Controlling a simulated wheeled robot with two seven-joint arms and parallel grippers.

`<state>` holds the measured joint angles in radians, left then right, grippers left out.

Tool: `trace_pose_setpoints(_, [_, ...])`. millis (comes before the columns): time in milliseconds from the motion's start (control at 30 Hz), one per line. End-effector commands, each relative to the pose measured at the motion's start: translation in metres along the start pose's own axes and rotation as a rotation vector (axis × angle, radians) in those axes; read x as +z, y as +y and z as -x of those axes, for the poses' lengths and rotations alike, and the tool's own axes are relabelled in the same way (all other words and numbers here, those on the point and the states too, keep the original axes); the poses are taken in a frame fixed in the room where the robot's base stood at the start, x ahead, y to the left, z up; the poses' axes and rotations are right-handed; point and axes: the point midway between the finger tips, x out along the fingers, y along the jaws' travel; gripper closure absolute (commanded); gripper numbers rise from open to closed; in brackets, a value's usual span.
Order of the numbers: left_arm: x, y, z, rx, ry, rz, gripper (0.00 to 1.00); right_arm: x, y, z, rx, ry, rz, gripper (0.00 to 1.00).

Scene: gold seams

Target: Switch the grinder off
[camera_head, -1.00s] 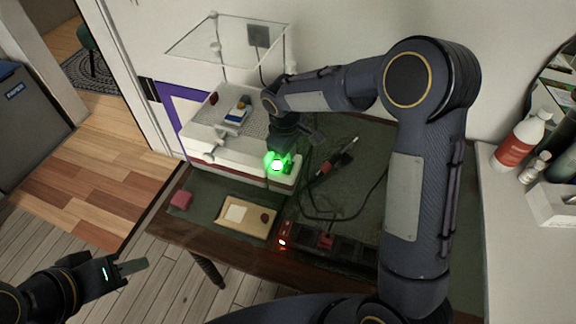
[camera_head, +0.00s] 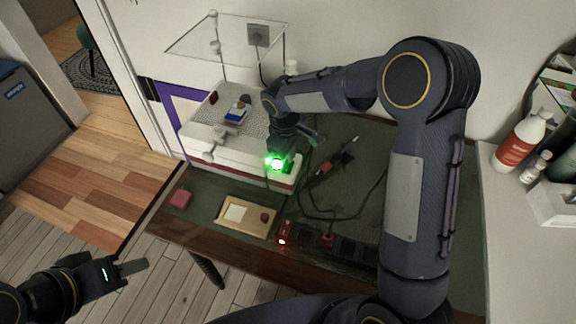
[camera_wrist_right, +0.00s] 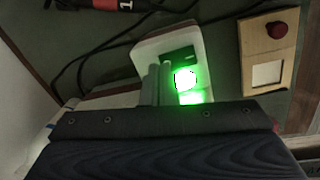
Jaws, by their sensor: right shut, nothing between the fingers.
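The grinder (camera_head: 205,153) is a white machine with a grey grid top and a clear shield, at the table's back left. A bright green light glows on its front right end, at the dark switch (camera_wrist_right: 184,78), which is lit. My right gripper (camera_wrist_right: 157,82) is shut and empty, its fingertips right beside the lit switch; I cannot tell whether they touch it. In the head view my right wrist hides part of that end of the grinder. My left gripper (camera_head: 133,267) hangs low at the left, away from the table; its finger gap does not show clearly.
A wooden board (camera_head: 228,222) with a pale square and red knob lies in front of the grinder. A power strip (camera_head: 345,250) with a red light lies right. A red and black tool (camera_head: 325,168) and cables lie behind.

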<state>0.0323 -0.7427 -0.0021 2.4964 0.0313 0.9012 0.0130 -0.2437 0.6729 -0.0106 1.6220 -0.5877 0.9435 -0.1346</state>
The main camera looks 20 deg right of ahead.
Motion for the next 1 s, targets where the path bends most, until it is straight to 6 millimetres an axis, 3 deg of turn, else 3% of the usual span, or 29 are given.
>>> trace_pose_setpoints(733, [0.004, -0.004, -0.008, 0.000, 0.000, 0.000, 0.64, 0.000, -0.002, -0.012, 0.000, -0.001, 0.000, 1.00])
trace_pose_setpoints(1000, [0.002, -0.002, -0.004, 0.000, 0.000, 0.000, 0.64, 0.000, -0.001, -0.006, 0.000, 0.000, 0.000, 1.00])
